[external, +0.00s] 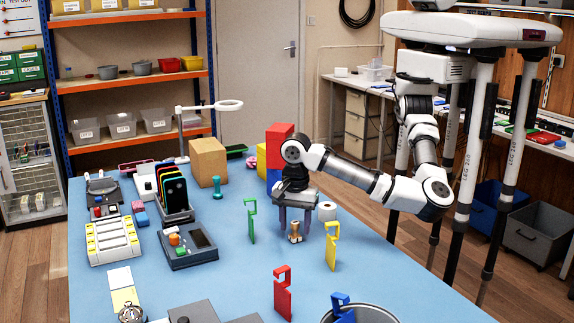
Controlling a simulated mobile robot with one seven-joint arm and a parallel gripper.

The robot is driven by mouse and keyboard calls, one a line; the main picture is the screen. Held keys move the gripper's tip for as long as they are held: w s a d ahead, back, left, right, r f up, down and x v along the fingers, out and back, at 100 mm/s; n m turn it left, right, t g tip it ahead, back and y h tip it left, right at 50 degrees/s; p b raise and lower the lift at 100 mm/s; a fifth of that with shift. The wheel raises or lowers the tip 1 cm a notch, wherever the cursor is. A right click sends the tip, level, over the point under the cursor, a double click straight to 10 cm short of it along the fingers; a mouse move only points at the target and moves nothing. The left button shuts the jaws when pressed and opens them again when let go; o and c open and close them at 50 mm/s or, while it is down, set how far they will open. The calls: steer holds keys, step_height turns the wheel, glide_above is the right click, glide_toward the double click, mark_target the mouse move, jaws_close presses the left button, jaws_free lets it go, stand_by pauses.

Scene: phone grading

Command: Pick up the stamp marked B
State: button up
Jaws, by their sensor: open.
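My gripper (295,230) points down over the blue table (215,275), with its jaws open. A small tan and brown piece (295,236), shaped like a wooden stamp, stands upright on the table, in line with the gap between the fingers. I cannot tell whether a finger touches it. Any letter on it is too small to read, so I cannot confirm that it is the stamp marked B. A teal upright piece with a round knob (217,187) stands farther back to the left.
A green tag (251,222), a yellow tag (332,246) and a red tag (282,293) stand upright around my gripper. A white roll (327,211) is close behind on the right. A phone rack (176,195) stands left. Table between rack and green tag is mostly clear.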

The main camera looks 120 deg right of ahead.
steer(key=shift+f, duration=0.2)
jaws_close()
steer(key=shift+r, duration=0.1)
